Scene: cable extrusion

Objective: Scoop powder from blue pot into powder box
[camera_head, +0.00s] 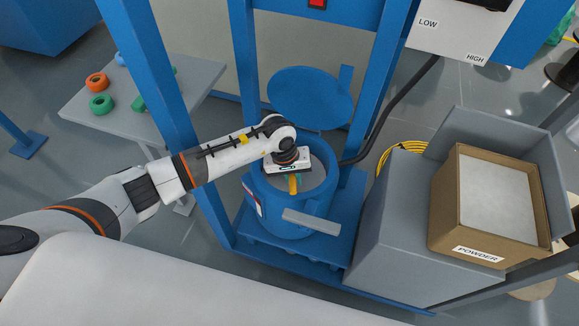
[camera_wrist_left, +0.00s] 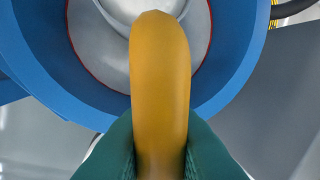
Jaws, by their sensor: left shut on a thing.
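The blue pot (camera_head: 262,190) stands on a blue frame with its round lid (camera_head: 312,97) open behind it. My left gripper (camera_head: 294,183) is over the pot's mouth, pointing down. It is shut on the yellow handle of a scoop (camera_head: 293,186). In the left wrist view the yellow handle (camera_wrist_left: 160,85) sits between the green fingers, with a pale round shape beyond it inside the pot's rim (camera_wrist_left: 235,50). The head view hides the scoop's bowl. The powder box (camera_head: 478,255), a brown carton labelled POWDER, stands at the right and holds pale powder. My right gripper is not in view.
The powder box rests on a grey cabinet (camera_head: 385,235) right of the pot. Blue posts (camera_head: 150,80) rise around the pot. A grey table (camera_head: 205,80) at the left holds orange and green rolls. A black cable (camera_head: 385,115) runs behind the pot.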

